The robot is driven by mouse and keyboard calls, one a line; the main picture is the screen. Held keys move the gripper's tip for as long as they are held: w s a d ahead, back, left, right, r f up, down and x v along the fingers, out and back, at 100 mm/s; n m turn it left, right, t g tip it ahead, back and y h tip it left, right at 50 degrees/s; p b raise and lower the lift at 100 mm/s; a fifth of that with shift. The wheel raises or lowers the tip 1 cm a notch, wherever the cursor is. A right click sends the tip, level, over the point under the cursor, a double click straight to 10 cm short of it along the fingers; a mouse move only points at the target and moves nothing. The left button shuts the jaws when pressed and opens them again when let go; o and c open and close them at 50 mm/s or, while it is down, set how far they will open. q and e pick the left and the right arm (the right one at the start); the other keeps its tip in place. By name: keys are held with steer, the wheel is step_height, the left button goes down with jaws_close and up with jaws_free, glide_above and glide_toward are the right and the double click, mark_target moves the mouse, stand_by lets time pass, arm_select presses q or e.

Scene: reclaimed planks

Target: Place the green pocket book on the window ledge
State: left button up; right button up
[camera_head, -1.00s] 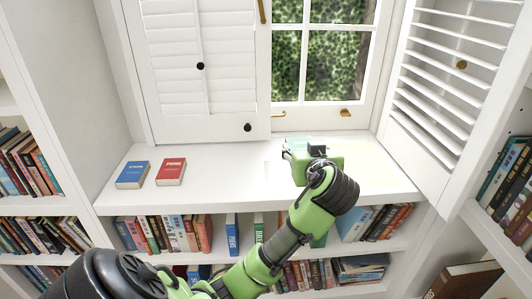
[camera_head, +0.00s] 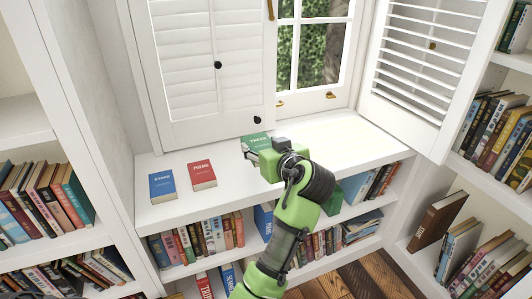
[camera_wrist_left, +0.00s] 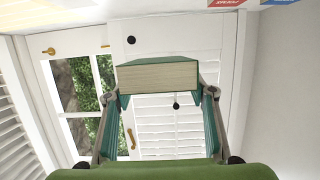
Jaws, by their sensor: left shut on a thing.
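The green pocket book (camera_head: 256,141) is in my left gripper (camera_head: 263,153), over the back part of the white window ledge (camera_head: 225,194), right of the red book. In the left wrist view, the fingers of my left gripper (camera_wrist_left: 159,110) are shut on the green book (camera_wrist_left: 158,75), whose pale page edge faces the camera. The book appears raised off the ledge, but the gap under it is hard to judge. My right gripper is not in view.
A blue book (camera_head: 162,186) and a red book (camera_head: 202,174) lie flat on the ledge's left part. A closed louvred shutter (camera_head: 210,95) stands behind; an open shutter (camera_head: 420,85) is at right. The ledge's right part is bare. Shelves of books lie below and at both sides.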

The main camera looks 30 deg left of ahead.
arm_select(q)
steer(key=s+a+f+x, duration=0.1)
steer(key=s+x, duration=0.1)
steer(key=x, duration=0.8)
steer(key=b, duration=0.1)
glide_above(241, 168)
steer(key=f, duration=0.4)
steer(key=shift+s+d+f, duration=0.25)
steer(key=shift+d, duration=0.15)
steer(key=shift+w+a+f+b, duration=0.2)
steer(key=shift+a+f+b, duration=0.15)
steer(key=shift+f, duration=0.1)
steer(key=f, duration=0.3)
steer(key=shift+w+a+f, duration=0.15)
steer(key=shift+a+f, duration=0.1)
steer(key=shift+f, duration=0.15)
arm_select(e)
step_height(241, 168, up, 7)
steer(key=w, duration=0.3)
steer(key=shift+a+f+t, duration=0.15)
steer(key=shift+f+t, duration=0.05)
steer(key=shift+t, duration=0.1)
arm_select(q)
steer(key=shift+b, duration=0.3)
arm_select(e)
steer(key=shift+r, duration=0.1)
